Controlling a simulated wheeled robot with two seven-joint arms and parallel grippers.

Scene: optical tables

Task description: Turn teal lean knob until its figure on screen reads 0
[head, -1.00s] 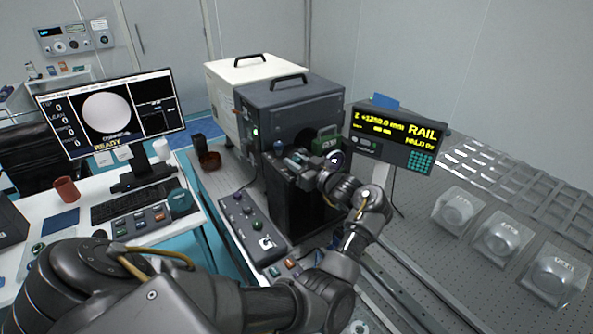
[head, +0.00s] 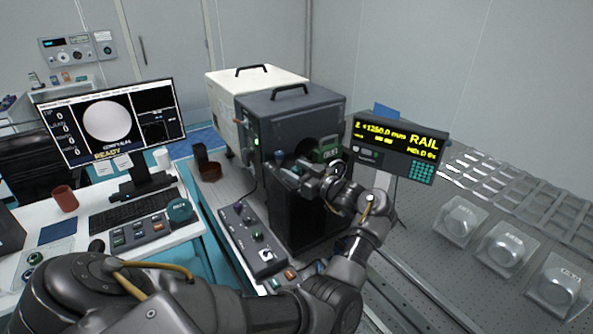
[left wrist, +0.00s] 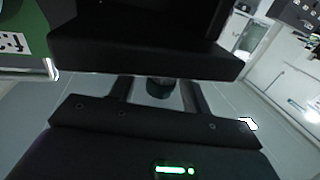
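The monitor (head: 108,122) on the left desk shows a pale disc, the word READY and a column of figures that look like 0; the labels are too small to read surely. A control box (head: 237,228) in front of the grey instrument carries small dark knobs and one greenish knob (head: 257,236). I cannot tell whether that is the teal lean knob. My left gripper (head: 322,172) is at the dark block in front of the grey instrument, its fingertips hard to make out. In the left wrist view a dark round piece (left wrist: 160,88) shows between the dark bars. My right gripper is out of view.
The grey instrument (head: 295,118) and a white box (head: 258,75) stand behind. A RAIL readout (head: 398,145) is at right. Several clear-cased round parts (head: 503,250) stand on the right table. A teal round object (head: 179,210) is on the left desk.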

